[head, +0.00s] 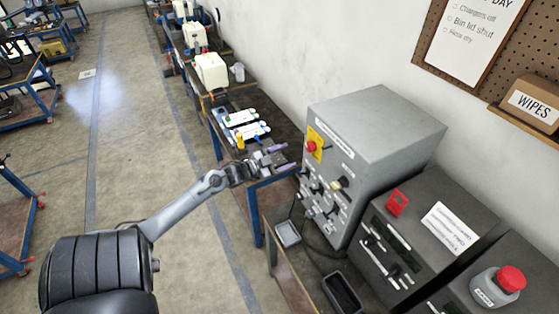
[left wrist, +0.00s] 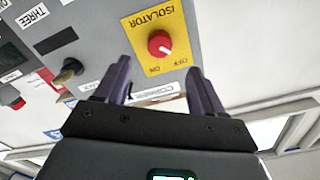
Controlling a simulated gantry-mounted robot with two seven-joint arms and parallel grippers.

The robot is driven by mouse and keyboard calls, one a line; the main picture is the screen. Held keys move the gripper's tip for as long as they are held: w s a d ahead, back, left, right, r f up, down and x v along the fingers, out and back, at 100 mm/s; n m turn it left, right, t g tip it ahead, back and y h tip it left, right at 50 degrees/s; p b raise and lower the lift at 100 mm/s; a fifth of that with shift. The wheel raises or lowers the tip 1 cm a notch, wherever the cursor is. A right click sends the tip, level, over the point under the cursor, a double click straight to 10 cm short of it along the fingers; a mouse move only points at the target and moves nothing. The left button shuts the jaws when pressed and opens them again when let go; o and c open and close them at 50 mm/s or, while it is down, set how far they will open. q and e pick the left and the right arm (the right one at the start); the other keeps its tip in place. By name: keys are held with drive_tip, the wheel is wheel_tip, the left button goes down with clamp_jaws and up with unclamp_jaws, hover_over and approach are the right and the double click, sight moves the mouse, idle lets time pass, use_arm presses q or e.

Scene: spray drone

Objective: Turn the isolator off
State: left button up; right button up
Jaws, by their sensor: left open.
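The isolator is a round red knob (head: 312,146) on a yellow plate (head: 321,134), on the front of a grey cabinet (head: 375,118). In the left wrist view the red knob (left wrist: 160,43) sits on the yellow plate (left wrist: 175,22), marked ISOLATOR, OFF and ON. A pale mark shows on the knob, but I cannot tell exactly which label it points to. My left gripper (head: 283,157) is open and empty, left of the cabinet front. In the left wrist view its purple fingers (left wrist: 159,70) are spread, with the knob beyond and between their tips. They do not touch it.
Other switches, including a brass-coloured knob (left wrist: 68,72), sit beside the isolator. A dark box with a red switch (head: 397,204) stands right of the cabinet. A bench with spray drone parts (head: 246,125) lies behind my gripper. A small grey tray (head: 288,233) is below.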

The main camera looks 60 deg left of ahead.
use_arm(q)
drive_tip(key=shift+s, duration=0.9)
